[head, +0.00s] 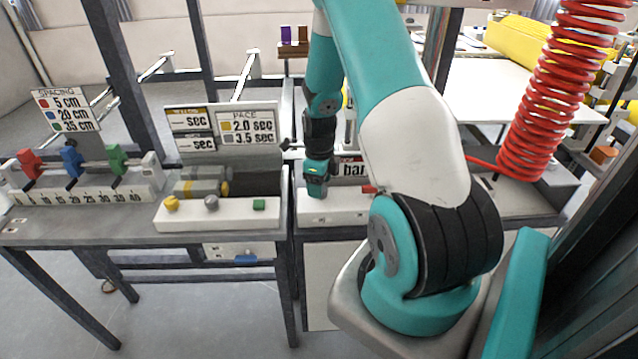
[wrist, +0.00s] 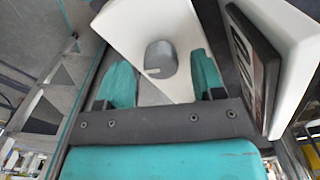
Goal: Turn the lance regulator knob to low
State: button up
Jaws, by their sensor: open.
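The regulator knob (wrist: 160,57) is a grey round knob on a white panel (wrist: 136,22) in the wrist view. A pale mark shows near its lower left edge. My gripper (wrist: 161,68) has its two teal fingers apart, one on each side of the knob, with gaps visible between them and it. I cannot tell how deep the fingers reach. In the head view my gripper (head: 316,190) points down over the white regulator box (head: 335,208), and the knob is hidden there. A sign reading "bar" (head: 355,169) stands behind the box, partly covered by my arm.
A white box with yellow, grey and green controls (head: 218,215) is left of the regulator box. Further left is a spacing rail (head: 95,192) with coloured clamps. A red coiled hose (head: 560,90) hangs at right. A dark-faced upright panel (wrist: 255,65) stands close beside my right finger.

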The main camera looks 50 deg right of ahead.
jog(key=shift+f, duration=0.6)
jog(key=c, duration=0.9)
